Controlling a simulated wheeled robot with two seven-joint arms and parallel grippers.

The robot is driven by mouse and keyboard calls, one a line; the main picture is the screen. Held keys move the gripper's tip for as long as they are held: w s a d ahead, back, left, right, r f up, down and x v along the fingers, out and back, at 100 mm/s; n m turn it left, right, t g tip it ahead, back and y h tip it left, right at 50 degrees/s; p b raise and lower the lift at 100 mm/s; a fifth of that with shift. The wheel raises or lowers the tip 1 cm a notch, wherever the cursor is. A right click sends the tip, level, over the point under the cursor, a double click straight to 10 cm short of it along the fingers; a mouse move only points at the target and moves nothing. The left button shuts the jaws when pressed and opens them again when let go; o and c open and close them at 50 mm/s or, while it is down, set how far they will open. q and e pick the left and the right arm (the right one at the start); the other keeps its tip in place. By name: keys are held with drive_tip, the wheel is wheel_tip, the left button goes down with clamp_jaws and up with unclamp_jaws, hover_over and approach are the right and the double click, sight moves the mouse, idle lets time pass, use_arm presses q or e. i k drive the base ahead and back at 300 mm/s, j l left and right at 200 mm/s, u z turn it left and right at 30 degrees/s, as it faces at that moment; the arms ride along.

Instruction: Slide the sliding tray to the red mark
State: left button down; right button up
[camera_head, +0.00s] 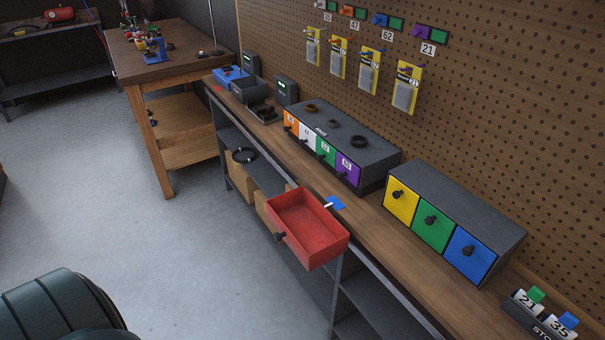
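The red sliding tray (304,223) is an open, empty box with a black knob (281,237) on its left side. It sits at the front edge of the long wooden bench and juts out over the floor. A blue mark (337,202) with a small white pointer (329,205) lies on the bench top just behind the tray. A small reddish patch (217,88) shows near the far end of the bench; it is too small to tell whether it is the red mark. Neither of my grippers is in view.
A grey unit with orange, white, green and purple drawers (347,168) stands on the bench behind the tray. Another has yellow, green and blue drawers (432,228). A pegboard (480,110) rises behind. The grey floor (180,250) left of the bench is clear.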

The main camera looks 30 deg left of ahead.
sight(313, 236)
drive_tip(key=u, duration=1.2)
